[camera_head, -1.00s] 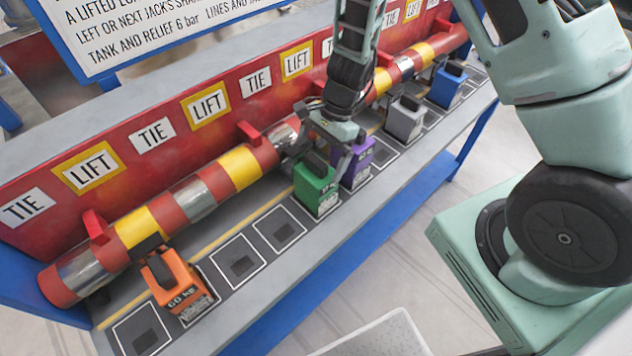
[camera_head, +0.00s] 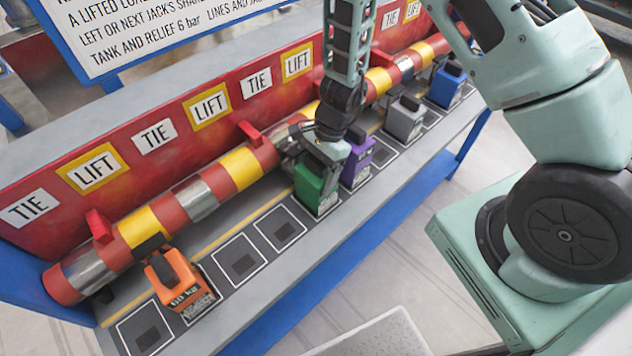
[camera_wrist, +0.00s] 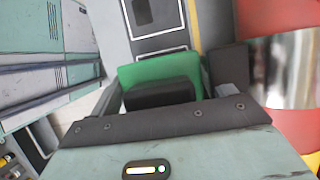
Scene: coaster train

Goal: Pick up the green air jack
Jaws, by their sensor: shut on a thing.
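The green air jack (camera_head: 312,192) stands on the grey bench shelf, in the row in front of the striped pipe. My gripper (camera_head: 322,158) is above it and shut on its dark top part. In the wrist view the green jack (camera_wrist: 150,76) shows between the two fingers of my gripper (camera_wrist: 170,88), with its black top block (camera_wrist: 158,93) nearest the camera. The jack looks upright and still at shelf level; its underside is hidden, so I cannot tell whether it touches the shelf.
A purple jack (camera_head: 357,160) stands close at right, with grey (camera_head: 404,120) and blue (camera_head: 446,88) jacks beyond. An orange jack (camera_head: 180,285) stands at left. Empty marked squares (camera_head: 238,258) lie between orange and green. The red-yellow pipe (camera_head: 200,200) runs behind.

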